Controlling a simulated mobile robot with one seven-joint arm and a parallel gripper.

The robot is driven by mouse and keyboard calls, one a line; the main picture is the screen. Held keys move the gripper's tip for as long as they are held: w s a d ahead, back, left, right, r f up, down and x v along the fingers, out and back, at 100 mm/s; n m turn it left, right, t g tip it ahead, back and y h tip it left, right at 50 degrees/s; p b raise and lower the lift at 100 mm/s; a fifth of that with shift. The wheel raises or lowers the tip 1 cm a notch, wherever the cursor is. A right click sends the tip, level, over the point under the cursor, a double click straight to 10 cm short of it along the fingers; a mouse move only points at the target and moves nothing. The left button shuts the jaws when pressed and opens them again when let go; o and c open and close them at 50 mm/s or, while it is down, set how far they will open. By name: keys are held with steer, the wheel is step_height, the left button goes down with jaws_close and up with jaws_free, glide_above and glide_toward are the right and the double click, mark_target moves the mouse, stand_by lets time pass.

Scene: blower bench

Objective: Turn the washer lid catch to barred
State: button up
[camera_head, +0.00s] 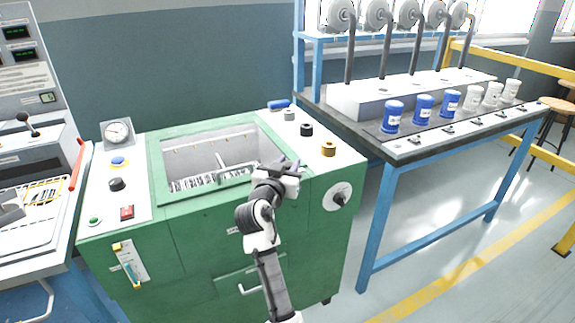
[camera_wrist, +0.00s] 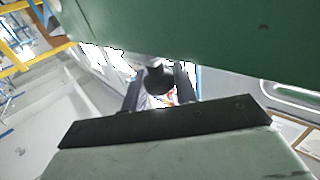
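The washer is a green cabinet (camera_head: 200,235) with an open-topped basin. I cannot tell for certain which of its controls is the lid catch. A black knob (camera_head: 306,129), a brass-coloured knob (camera_head: 328,148) and a grey knob (camera_head: 289,114) stand on the pale strip right of the basin. A round dial (camera_head: 338,196) with a dark handle is on the front right. My gripper (camera_head: 289,163) is over the basin's front right corner, its dark fingers apart. In the wrist view a dark round part (camera_wrist: 158,78) shows between the fingers; contact cannot be told.
A blue handle (camera_head: 279,104) lies at the back right of the washer. A gauge (camera_head: 117,133) and several buttons are on its left panel. A blue-framed bench (camera_head: 420,148) with blue and white jars stands close on the right. Floor in front of the bench is clear.

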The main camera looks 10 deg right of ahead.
steer(key=shift+c, duration=0.6)
